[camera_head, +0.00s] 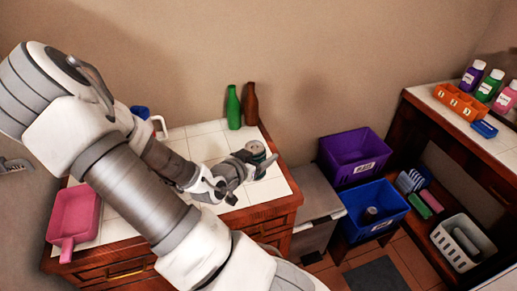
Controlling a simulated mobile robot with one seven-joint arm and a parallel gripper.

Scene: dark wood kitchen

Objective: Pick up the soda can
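A small can (257,151) with a dark green side and a pale top stands upright on the white tiled counter (205,146), near its right edge. My arm reaches across the counter from the lower middle of the picture. My gripper (251,164) is at the can, with its fingers close around or beside the can's side. Part of the can's lower side is hidden by the gripper. The fingers are too small to tell whether they touch the can or how far apart they are.
Green (233,108) and brown (251,105) bottles stand behind the can at the wall. A pink tray (74,216) and a blue item (140,112) are left. Purple (355,146) and blue (372,205) bins stand right of the counter. A shelf with bottles (473,76) is far right.

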